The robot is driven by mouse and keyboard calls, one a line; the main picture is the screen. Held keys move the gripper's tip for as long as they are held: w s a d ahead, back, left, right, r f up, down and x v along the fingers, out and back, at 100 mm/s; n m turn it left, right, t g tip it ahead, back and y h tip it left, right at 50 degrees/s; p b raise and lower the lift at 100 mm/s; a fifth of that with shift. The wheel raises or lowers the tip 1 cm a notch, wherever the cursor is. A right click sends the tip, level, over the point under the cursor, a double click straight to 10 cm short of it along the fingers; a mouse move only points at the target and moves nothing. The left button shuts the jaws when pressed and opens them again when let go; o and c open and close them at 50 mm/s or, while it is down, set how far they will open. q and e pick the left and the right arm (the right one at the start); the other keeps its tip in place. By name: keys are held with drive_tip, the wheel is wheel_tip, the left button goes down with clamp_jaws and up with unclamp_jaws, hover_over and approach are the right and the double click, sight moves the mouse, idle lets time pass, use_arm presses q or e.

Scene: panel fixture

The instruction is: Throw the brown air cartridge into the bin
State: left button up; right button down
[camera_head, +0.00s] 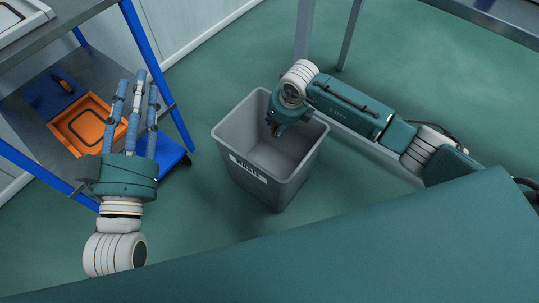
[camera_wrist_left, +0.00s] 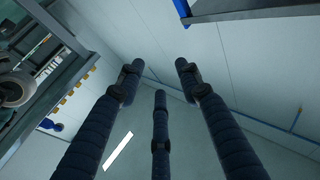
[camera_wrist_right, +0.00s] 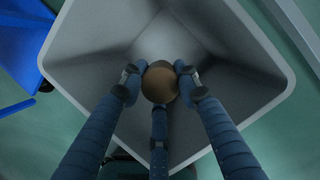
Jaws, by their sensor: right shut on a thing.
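The grey waste bin (camera_head: 265,178) stands on the green floor in the middle of the head view, with a white label on its front. My right gripper (camera_head: 276,128) points down over the bin's opening. In the right wrist view the brown air cartridge (camera_wrist_right: 159,82) shows as a round brown end between the fingertips, and my right gripper is shut on it. The bin's inner walls (camera_wrist_right: 110,45) surround it there. My left gripper (camera_head: 137,88) is at the left of the head view, its three fingers spread and empty. In the left wrist view the fingers (camera_wrist_left: 158,80) are apart.
A blue-framed shelf unit (camera_head: 145,55) stands at the left, with an orange tray (camera_head: 84,128) on its lower shelf. A grey metal frame (camera_head: 305,30) is behind the right arm. A teal surface (camera_head: 330,255) crosses the foreground. Open floor lies around the bin.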

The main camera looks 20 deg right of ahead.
use_arm(q)
drive_tip(key=shift+s+r+t, duration=0.2)
drive_tip(key=shift+r+t, duration=0.3)
drive_tip(key=shift+r, duration=0.4)
use_arm(e)
drive_tip(key=shift+f, duration=0.15)
drive_tip(key=c, duration=1.2)
unclamp_jaws()
drive_tip(key=v, duration=1.2)
drive_tip(key=shift+s+f, duration=0.1)
